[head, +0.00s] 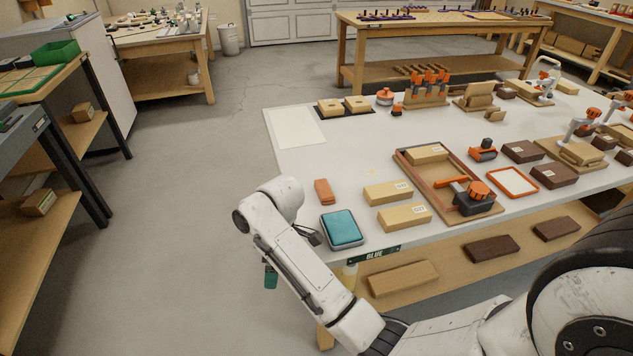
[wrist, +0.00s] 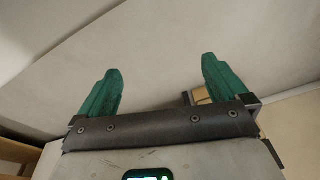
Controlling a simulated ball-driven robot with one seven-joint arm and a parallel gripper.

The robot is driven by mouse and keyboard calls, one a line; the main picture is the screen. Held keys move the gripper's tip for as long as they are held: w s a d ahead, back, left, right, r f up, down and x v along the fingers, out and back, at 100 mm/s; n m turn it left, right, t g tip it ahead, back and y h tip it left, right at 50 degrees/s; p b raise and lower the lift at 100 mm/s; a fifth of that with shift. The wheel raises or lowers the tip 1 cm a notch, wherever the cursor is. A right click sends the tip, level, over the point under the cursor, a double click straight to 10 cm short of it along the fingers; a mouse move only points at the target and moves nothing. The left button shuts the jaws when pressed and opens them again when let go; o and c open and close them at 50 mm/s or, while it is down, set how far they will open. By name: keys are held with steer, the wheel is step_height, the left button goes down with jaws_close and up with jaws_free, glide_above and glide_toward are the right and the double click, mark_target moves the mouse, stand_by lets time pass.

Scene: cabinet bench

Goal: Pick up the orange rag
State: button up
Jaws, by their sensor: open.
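A small folded orange piece (head: 323,191), which looks like the orange rag, lies flat near the left edge of the white table (head: 300,165) in the head view. My gripper (head: 270,277) hangs off the table's near left side, lower than the tabletop; only a green fingertip part shows past my arm. It is apart from the orange piece. In the wrist view, the two green fingers of my gripper (wrist: 161,66) are spread wide with nothing between them. The rag cannot be made out in the wrist view.
A teal cloth-like square in a grey tray (head: 343,229) sits just in front of the orange piece. Wooden blocks (head: 388,193) lie to its right, beside a framed tray (head: 408,173) with an orange-handled tool. A white sheet (head: 295,128) lies behind. The floor left is clear.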

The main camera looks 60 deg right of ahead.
steer(key=d+r+p, duration=0.1)
steer(key=d+r, duration=0.3)
steer(key=d, duration=0.1)
steer(key=d+r+n+p, duration=0.1)
steer(key=d+r, duration=0.2)
steer(key=d, duration=0.2)
steer(key=d+r+n+h+p, duration=0.1)
steer(key=d+r+p, duration=0.1)
steer(key=d+r, duration=0.2)
steer(key=shift+w+d+r+g, duration=0.2)
steer(key=shift+d+r+g, duration=0.2)
steer(key=shift+d, duration=0.25)
step_height(320, 180, up, 5)
steer(key=p, duration=0.2)
glide_above(324, 188)
steer(key=shift+n+g, duration=0.4)
steer(key=f, duration=0.1)
steer(key=f+b, duration=0.1)
steer(key=f, duration=0.1)
steer(key=f+b, duration=0.1)
steer(key=shift+s+d+f, duration=0.2)
steer(key=shift+d+f, duration=0.05)
steer(key=shift+f, duration=0.15)
steer(key=f, duration=0.5)
steer(key=shift+w+a+f, duration=0.15)
steer(key=shift+w+f, duration=0.05)
steer(key=shift+f, duration=0.1)
steer(key=c, duration=0.7)
steer(key=shift+r, duration=0.1)
